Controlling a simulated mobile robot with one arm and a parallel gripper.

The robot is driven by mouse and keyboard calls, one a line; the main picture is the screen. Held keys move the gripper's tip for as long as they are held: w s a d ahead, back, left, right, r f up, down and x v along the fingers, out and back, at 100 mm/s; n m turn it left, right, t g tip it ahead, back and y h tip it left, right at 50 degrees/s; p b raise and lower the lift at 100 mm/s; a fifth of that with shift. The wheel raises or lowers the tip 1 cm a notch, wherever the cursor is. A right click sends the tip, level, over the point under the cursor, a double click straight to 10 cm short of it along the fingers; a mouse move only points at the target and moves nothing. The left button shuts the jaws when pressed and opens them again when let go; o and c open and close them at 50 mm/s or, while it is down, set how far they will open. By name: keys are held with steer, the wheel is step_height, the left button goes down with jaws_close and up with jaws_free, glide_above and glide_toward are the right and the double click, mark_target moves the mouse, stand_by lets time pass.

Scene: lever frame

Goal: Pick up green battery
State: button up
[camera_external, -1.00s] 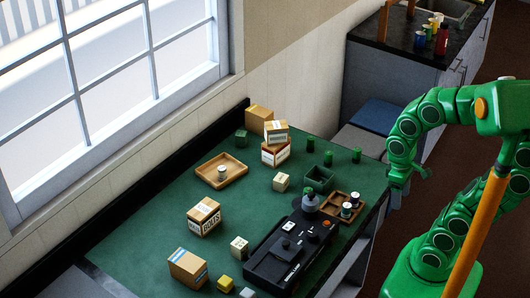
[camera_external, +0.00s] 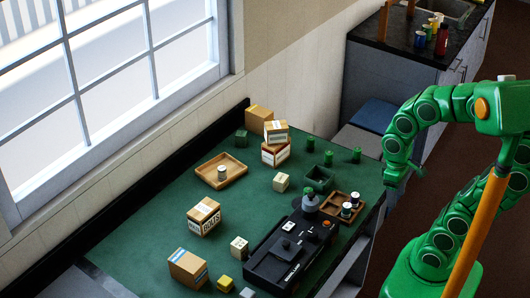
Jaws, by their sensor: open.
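Three small upright green cylinders that look like batteries stand at the far right part of the green table. One green battery (camera_external: 310,145) is farthest back, a second (camera_external: 328,158) is nearer, and a third (camera_external: 357,155) is closest to the right edge. My gripper (camera_external: 402,180) is open and empty. In the picture it is right of the third battery, by the table's right edge, and touches none of them. Its height above the table is hard to tell.
A dark green open bin (camera_external: 319,180) stands just in front of the batteries. A wooden tray (camera_external: 344,218) holds small white-topped cylinders beside a black machine (camera_external: 290,255). Stacked cardboard boxes (camera_external: 275,153) stand left of the batteries. Another wooden tray (camera_external: 208,180) lies farther left.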

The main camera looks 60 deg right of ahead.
steer(key=w+f+m, duration=0.2)
steer(key=w, duration=1.2)
steer(key=m+t, duration=0.2)
glide_toward(308, 189)
steer(key=f, duration=0.2)
steer(key=d+f, duration=0.1)
steer(key=f, duration=0.2)
steer(key=shift+w+f, duration=0.2)
steer(key=shift+f, duration=0.3)
steer(key=shift+a+f, duration=0.2)
steer(key=shift+f, duration=1)
steer(key=shift+a+f, duration=0.2)
steer(key=shift+f, duration=0.95)
steer(key=shift+a+f, duration=0.2)
steer(key=shift+f, duration=1)
steer(key=shift+c, duration=0.2)
steer(key=c, duration=1.1)
steer(key=shift+r, duration=0.1)
